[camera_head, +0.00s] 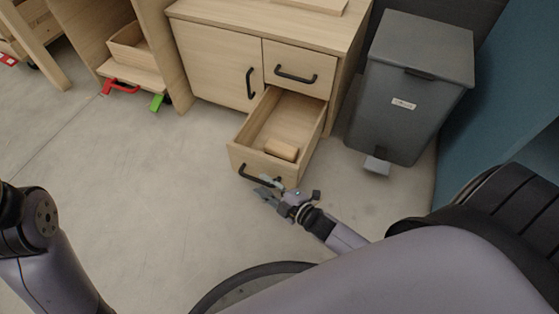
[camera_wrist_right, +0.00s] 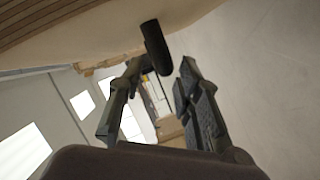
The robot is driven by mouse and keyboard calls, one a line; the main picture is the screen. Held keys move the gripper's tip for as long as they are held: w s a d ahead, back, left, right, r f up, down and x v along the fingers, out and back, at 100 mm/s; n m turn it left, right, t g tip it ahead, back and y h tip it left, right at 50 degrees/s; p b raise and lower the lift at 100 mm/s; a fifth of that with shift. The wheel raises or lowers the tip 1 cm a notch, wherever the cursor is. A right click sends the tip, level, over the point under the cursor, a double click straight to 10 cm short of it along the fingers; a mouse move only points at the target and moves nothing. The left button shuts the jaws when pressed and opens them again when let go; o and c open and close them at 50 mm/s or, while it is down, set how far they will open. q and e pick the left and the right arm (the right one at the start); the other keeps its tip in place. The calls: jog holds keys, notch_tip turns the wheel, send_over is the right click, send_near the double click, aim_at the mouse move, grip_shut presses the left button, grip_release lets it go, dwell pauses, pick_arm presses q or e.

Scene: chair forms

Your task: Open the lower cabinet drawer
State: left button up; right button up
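The lower drawer (camera_head: 240,160) of the wooden cabinet (camera_head: 216,60) stands pulled well out, with its inside showing. Its black bar handle (camera_head: 246,178) is on the front panel, partly covered by my right gripper (camera_head: 266,187). In the right wrist view the handle (camera_wrist_right: 157,48) shows as a dark bar by the fingertips. The fingers of my right gripper (camera_wrist_right: 162,68) are spread apart there, with a gap between them. I cannot tell whether either finger touches the handle. My left gripper is not in view; only part of my left arm shows at the left.
A light wooden block (camera_head: 282,149) lies in the drawer. The upper drawer (camera_head: 299,68) and the cabinet door (camera_head: 212,62) are shut. A grey pedal bin (camera_head: 410,90) stands to the right of the cabinet. The floor (camera_head: 130,185) in front and to the left is clear.

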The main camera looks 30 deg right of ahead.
jog(key=v, duration=0.7)
jog(key=shift+s+d, duration=0.15)
jog(key=shift+s, duration=0.2)
jog(key=shift+r, duration=0.15)
